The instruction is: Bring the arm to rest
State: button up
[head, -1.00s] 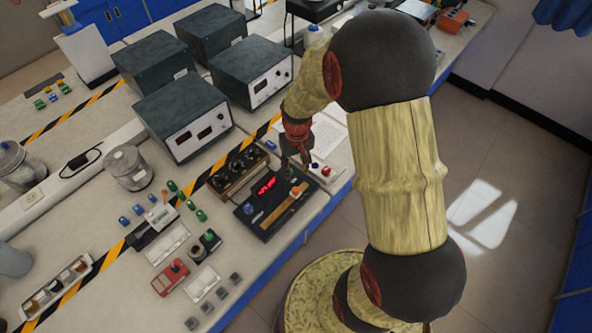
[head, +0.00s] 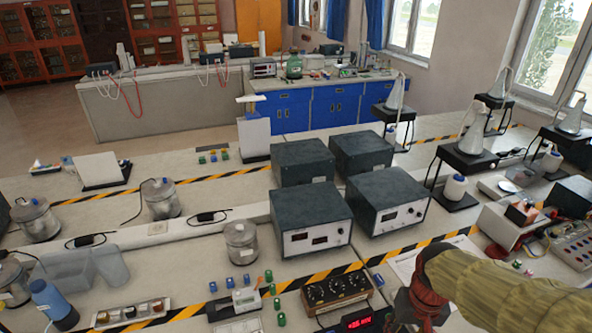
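My arm (head: 495,290) enters at the lower right of the head view, with its yellow-brown link in front of the bench. Its red wrist part (head: 422,295) shows at the lower edge, beside the black device with a lit red display (head: 356,320). My gripper's fingers are below the picture edge, so I cannot see whether they are open or hold anything.
Several dark instrument boxes (head: 310,208) stand mid-bench. A decade box with dials (head: 336,290) sits in front of them. Metal canisters (head: 241,240) and a blue bottle (head: 52,303) stand to the left. Stands with flasks (head: 473,135) stand at right.

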jog(key=s+a+r+n+t+b, duration=0.1)
jog(key=s+a+r+t+b, duration=0.4)
jog(key=r, duration=0.4)
jog(key=shift+s+r+n, duration=0.15)
jog(key=shift+s+n, duration=0.25)
jog(key=shift+a, duration=0.1)
dwell(0.3)
